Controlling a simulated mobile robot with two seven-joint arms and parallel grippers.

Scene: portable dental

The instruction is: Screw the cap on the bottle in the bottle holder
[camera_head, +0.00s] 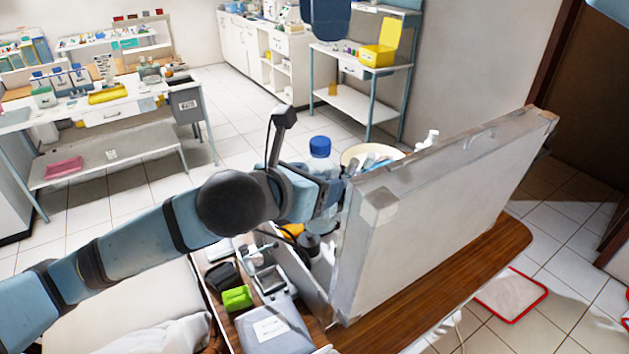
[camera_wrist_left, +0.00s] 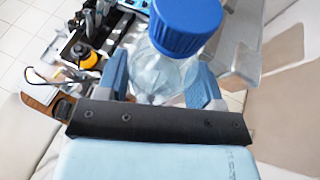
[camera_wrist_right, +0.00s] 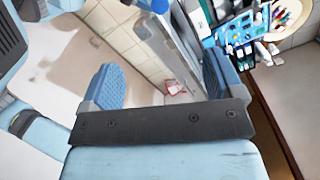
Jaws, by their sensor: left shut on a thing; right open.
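My left gripper (camera_wrist_left: 160,72) is shut on a clear bottle (camera_wrist_left: 160,68), with a finger on each side of its body. A blue ribbed cap (camera_wrist_left: 186,27) sits over the bottle's mouth; I cannot tell how tightly it is seated. In the head view the blue cap (camera_head: 320,147) shows just beyond my left wrist, which hides most of the bottle. My right gripper (camera_wrist_right: 160,72) is open, with nothing between its fingers. The cap's edge (camera_wrist_right: 155,4) shows at the top of the right wrist view, beyond its fingers. I cannot make out the bottle holder.
A grey case panel (camera_head: 440,215) stands upright on the wooden table (camera_head: 420,305), close right of my left gripper. A cream bowl (camera_head: 365,155) is behind the panel.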

